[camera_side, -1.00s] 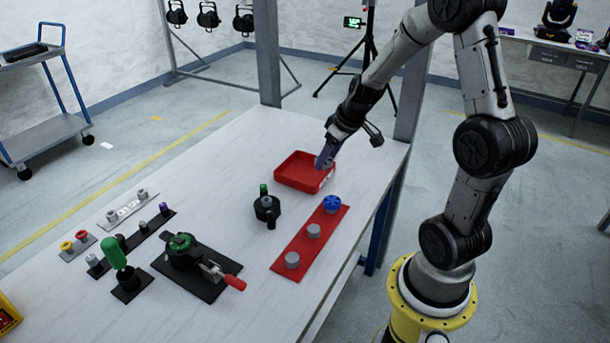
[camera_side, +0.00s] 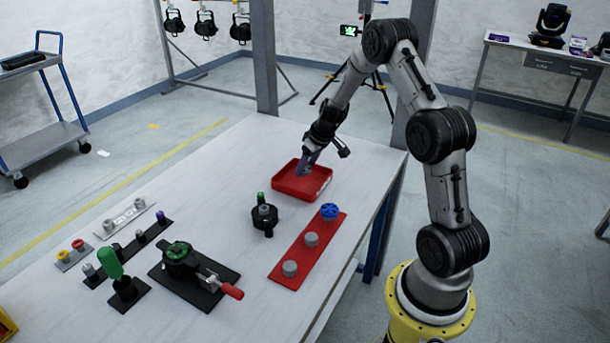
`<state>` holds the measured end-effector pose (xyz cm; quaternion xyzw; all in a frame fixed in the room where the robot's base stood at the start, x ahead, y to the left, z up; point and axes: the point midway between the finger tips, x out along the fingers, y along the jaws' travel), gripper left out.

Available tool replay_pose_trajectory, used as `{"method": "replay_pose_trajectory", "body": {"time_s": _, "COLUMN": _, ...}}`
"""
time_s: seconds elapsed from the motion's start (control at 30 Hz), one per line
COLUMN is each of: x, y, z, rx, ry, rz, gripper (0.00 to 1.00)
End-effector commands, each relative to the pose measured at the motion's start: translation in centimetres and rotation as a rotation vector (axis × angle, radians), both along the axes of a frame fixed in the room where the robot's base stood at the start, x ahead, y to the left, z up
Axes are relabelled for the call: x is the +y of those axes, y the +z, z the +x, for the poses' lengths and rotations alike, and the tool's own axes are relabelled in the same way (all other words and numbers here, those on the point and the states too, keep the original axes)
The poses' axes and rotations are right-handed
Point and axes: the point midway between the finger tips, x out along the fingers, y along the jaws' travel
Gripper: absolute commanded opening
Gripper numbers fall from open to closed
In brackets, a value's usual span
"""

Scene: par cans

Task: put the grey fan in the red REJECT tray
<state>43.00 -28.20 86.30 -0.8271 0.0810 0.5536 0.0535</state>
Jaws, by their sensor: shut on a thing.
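The red tray (camera_side: 286,183) stands on the white table towards its far right end. My gripper (camera_side: 304,172) points down over the tray, with its tips at or just inside the opening. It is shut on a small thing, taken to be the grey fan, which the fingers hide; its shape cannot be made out. I cannot tell whether it touches the tray floor. No label can be read on the tray.
A red plate (camera_side: 300,254) in front of the tray bears a blue knob-like part (camera_side: 329,211) and two grey ones. A black fixture (camera_side: 265,218) stands left of it. A black clamp base (camera_side: 213,290) and several small parts fill the left. The table (camera_side: 215,190) is clear left of the tray.

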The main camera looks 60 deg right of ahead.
Motion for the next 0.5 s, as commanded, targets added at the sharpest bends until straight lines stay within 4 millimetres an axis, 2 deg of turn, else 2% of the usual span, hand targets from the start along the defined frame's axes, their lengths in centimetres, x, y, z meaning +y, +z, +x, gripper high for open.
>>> {"method": "replay_pose_trajectory", "body": {"time_s": 0.2, "x": -0.6, "y": -1.4, "z": 0.9, "rx": 0.000, "ry": 0.001, "rz": 0.000, "gripper": 0.07}}
{"method": "replay_pose_trajectory", "body": {"time_s": 0.33, "x": -0.5, "y": -3.2, "z": 0.8, "rx": 0.001, "ry": -0.001, "rz": 0.001, "gripper": 0.07}}
{"method": "replay_pose_trajectory", "body": {"time_s": 0.5, "x": -0.6, "y": -4.2, "z": 0.9, "rx": -0.002, "ry": 0.000, "rz": -0.001, "gripper": 0.07}}
